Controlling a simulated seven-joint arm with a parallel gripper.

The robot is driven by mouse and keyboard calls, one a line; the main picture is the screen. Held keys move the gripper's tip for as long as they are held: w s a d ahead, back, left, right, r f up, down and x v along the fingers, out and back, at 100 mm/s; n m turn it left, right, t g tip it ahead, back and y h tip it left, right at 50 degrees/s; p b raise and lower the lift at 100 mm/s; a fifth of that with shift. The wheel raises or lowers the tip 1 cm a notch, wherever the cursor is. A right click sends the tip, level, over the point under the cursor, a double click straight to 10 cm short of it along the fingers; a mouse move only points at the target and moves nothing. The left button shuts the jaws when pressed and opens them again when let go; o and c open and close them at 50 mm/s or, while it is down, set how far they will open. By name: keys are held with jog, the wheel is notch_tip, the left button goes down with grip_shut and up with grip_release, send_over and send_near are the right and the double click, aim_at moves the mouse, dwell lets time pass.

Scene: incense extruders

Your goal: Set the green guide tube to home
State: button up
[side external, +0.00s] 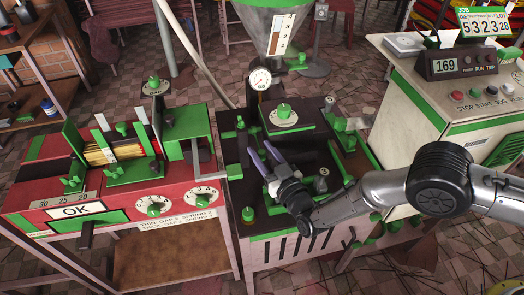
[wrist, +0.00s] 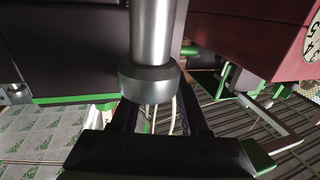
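My gripper (side external: 259,149) reaches over the dark top of the middle machine (side external: 232,160) in the side external view. Its two purple-grey fingers are spread apart, with no object clearly held between them. Several small green fittings are around it, including a green-topped post (side external: 248,214) at the front left and a green bracket (side external: 347,140) at the right. I cannot tell which green part is the guide tube. In the wrist view, a grey metal cylinder with a wider collar (wrist: 150,80) stands in front of the fingers and hides part of them.
A red machine (side external: 180,185) with dials and an OK sign (side external: 76,211) stands at the left. A pressure gauge (side external: 260,79) and a green dial block (side external: 284,118) rise behind my gripper. A white control cabinet (side external: 400,90) with a 169 display stands at the right.

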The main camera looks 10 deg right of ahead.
jog(key=shift+w+d+f, duration=0.1)
jog(key=shift+d, duration=0.15)
jog(key=shift+a, duration=0.55)
jog(key=v, duration=1.4)
jog(key=w+d+r+m+h, duration=0.1)
jog(key=w+d+r, duration=0.3)
jog(key=r, duration=0.5)
jog(key=w+d+r+m+h, duration=0.2)
jog(key=d+r, duration=0.3)
jog(key=r, duration=0.4)
jog(key=w+d+r+m+t+h, duration=0.1)
jog(key=w+d+r+m+h, duration=0.1)
jog(key=w+d+r, duration=0.3)
jog(key=shift+w+r+m, duration=0.35)
jog(key=shift+r+m, duration=0.25)
jog(key=shift+r, duration=1.35)
